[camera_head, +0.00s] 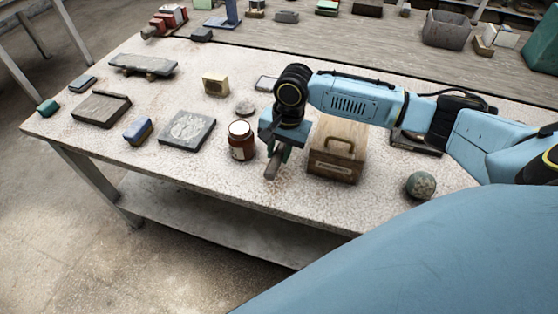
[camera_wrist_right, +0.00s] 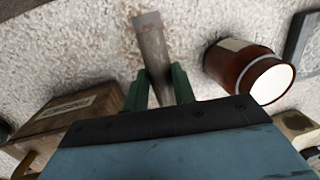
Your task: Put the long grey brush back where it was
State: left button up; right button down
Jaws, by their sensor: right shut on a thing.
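My right gripper (camera_head: 279,154) is over the front part of the speckled table (camera_head: 240,190), between a brown jar and a wooden box. It is shut on a long grey-brown bar, the brush (camera_head: 272,167), whose end sticks out toward the table's front edge. In the right wrist view the brush (camera_wrist_right: 153,45) lies between the two green fingers (camera_wrist_right: 160,88), and its far part is hidden by the gripper body. I cannot tell whether the brush touches the table. My left gripper is not in view.
The brown jar (camera_head: 241,141) stands close left of the gripper and the wooden box (camera_head: 337,152) close right. A grey sphere (camera_head: 421,185) lies farther right. A square stone slab (camera_head: 187,130) and a blue block (camera_head: 138,130) lie left. The table's front strip is clear.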

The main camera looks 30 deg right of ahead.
notch_tip(320, 180, down, 3)
jog(key=shift+f, duration=0.1)
jog(key=shift+f+b, duration=0.3)
jog(key=shift+f, duration=0.1)
jog(key=c, duration=1.4)
grip_release()
jog(key=shift+c, duration=0.2)
jog(key=shift+r, duration=0.1)
notch_tip(320, 180, up, 12)
jog(key=d+p, duration=0.1)
jog(key=p, duration=0.1)
jog(key=shift+s+d, duration=0.25)
jog(key=shift+d, duration=0.15)
